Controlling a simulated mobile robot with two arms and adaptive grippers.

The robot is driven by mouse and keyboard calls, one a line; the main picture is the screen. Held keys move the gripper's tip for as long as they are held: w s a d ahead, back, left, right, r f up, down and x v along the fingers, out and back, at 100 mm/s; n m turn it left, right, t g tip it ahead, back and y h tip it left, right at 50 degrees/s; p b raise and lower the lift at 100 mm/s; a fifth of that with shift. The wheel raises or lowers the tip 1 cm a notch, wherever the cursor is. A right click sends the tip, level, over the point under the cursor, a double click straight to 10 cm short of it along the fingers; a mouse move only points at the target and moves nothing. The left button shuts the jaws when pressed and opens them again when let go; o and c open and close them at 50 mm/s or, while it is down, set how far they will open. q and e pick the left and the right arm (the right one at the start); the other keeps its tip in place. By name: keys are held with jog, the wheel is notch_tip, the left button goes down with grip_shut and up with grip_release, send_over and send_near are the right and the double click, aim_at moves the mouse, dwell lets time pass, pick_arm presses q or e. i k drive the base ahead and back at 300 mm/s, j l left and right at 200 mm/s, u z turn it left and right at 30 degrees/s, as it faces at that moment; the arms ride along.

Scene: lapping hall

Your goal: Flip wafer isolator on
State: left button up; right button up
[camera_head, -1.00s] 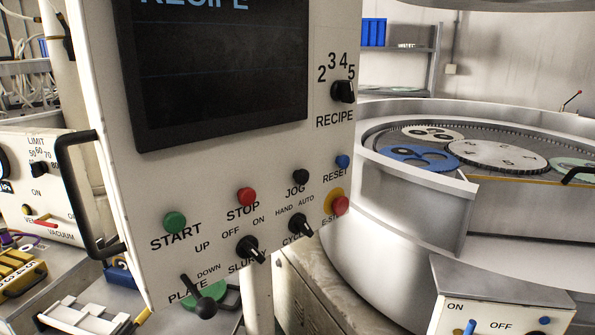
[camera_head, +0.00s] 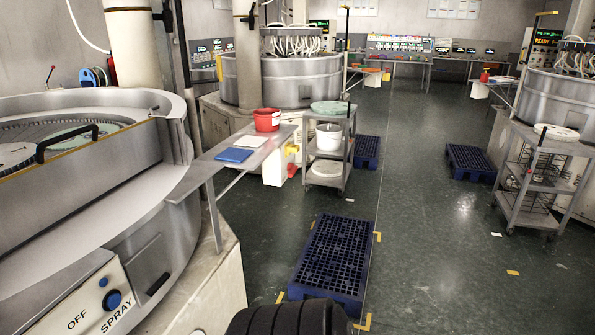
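I cannot make out any switch labelled as a wafer isolator in the head view. The nearest control panel (camera_head: 75,308) is on the machine at lower left, with the words OFF and SPRAY, a blue knob (camera_head: 113,299) and a small blue button (camera_head: 103,282). Its left part is cut off by the picture edge. Neither of my grippers is in view. A dark ribbed rounded part at the bottom edge may be mine.
A lapping machine (camera_head: 150,180) fills the left. A side shelf (camera_head: 215,172) with a red bucket (camera_head: 267,119) juts from it. Blue pallets (camera_head: 335,260) and (camera_head: 468,161) lie on the floor. Carts (camera_head: 330,150) and (camera_head: 540,180) stand beyond. The central aisle is clear.

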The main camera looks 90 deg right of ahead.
aim_at(292, 169)
jog(key=z, duration=2.75)
jog(key=i+l, duration=0.45)
jog(key=i, duration=0.2)
jog(key=i+l, duration=0.4)
jog(key=i, duration=0.2)
jog(key=i+l, duration=0.45)
jog(key=i, duration=0.2)
jog(key=i+l, duration=0.4)
jog(key=i, duration=0.25)
